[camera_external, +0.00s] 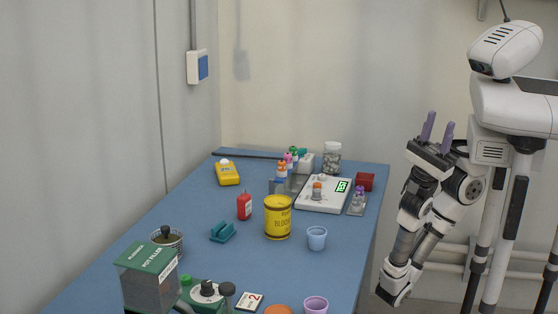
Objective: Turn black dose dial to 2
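A black dial (207,287) sits on a round white face on the green base of the pot filler (150,275), at the near left end of the table. Its pointer setting is too small to read. A small white card (249,301) with a red 2 lies beside the base, to its right. My gripper (440,120) is up at the right, clear of the table's right edge and far from the dial. Its two purple fingers point upward, stand apart and hold nothing.
A dark round-topped post (227,291) stands close to the dial's right. A yellow tin (278,218), a blue cup (316,238), a purple cup (316,305) and a teal holder (222,232) stand on the blue table (185,220). Bare tabletop lies between them.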

